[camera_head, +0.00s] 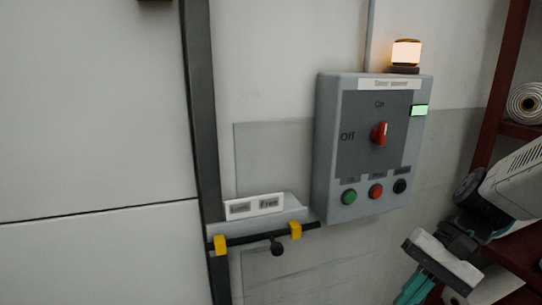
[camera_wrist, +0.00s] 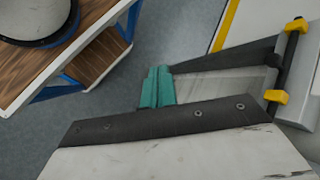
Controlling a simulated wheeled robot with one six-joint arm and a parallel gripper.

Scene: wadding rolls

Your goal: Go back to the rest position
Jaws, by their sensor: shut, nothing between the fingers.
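My gripper (camera_head: 414,290) is at the lower right of the head view, below and to the right of the control box. Its teal fingers are partly cut off by the bottom edge. In the wrist view the teal fingers (camera_wrist: 157,87) lie together, shut and empty. They are apart from the door bolt and the box. My white and grey arm comes in from the right edge of the head view.
A grey control box (camera_head: 336,185) with a red switch (camera_head: 379,134) pointing to On and a lit lamp (camera_head: 406,54) is on the wall. A black bolt (camera_head: 276,238) with yellow brackets is left. Red shelving (camera_head: 499,80) holds a white roll (camera_head: 527,103). A wooden-topped table (camera_wrist: 35,65) shows upper left.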

